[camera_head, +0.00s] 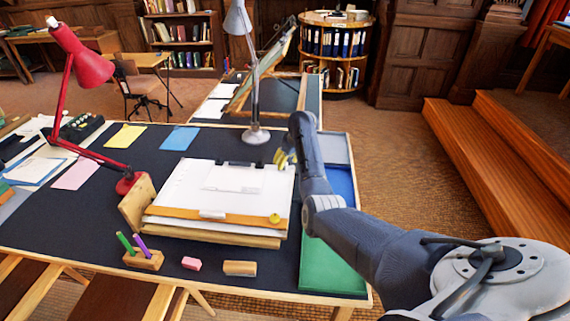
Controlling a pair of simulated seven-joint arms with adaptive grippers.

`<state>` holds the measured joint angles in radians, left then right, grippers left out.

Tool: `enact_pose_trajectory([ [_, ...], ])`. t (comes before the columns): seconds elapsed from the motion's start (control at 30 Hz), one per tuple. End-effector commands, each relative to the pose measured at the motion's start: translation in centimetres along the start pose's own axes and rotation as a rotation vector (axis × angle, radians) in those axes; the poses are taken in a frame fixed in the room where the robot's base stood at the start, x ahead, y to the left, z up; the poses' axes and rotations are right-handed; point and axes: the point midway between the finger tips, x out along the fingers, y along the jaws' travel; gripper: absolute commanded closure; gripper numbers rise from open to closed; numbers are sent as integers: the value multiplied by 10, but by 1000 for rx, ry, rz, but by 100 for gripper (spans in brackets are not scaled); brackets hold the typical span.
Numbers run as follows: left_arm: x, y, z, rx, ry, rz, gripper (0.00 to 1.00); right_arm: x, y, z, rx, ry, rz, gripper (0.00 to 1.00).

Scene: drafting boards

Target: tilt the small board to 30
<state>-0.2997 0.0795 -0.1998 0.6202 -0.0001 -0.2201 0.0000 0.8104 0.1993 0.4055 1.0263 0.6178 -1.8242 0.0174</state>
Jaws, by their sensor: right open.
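The small board (180,190) lies nearly flat, with a slight tilt, on the dark desk in the middle of the head view. It has a white surface with a drawn sheet (234,178) on it, dark clips at its far edge and a wooden ledge (180,212) along its front. A yellow knob (275,218) sits at the right end of the ledge. My right gripper (281,158) is open, with its yellowish fingers above the board's far right corner. My forearm hides part of the desk to the right of the board. My left gripper is not in view.
A red lamp (85,65) and a wooden block (137,200) stand left of the board. A grey lamp (255,136) stands behind it. A pen holder (143,259), pink eraser (191,263) and wooden block (240,268) lie in front. Coloured trays (333,262) line the right edge.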

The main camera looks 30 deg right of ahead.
Motion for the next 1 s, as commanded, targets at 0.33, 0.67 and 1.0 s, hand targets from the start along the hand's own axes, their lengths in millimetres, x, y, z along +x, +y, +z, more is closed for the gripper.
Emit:
enact_pose_trajectory([
  [0.33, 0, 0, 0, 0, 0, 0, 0, 19, 1, 0, 0, 0, 1, 50],
  [0.67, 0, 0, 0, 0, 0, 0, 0, 21, 0, 0, 0, 1, 1, 50],
  [1.0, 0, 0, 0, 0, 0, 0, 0, 21, 0, 0, 0, 1, 1, 85],
])
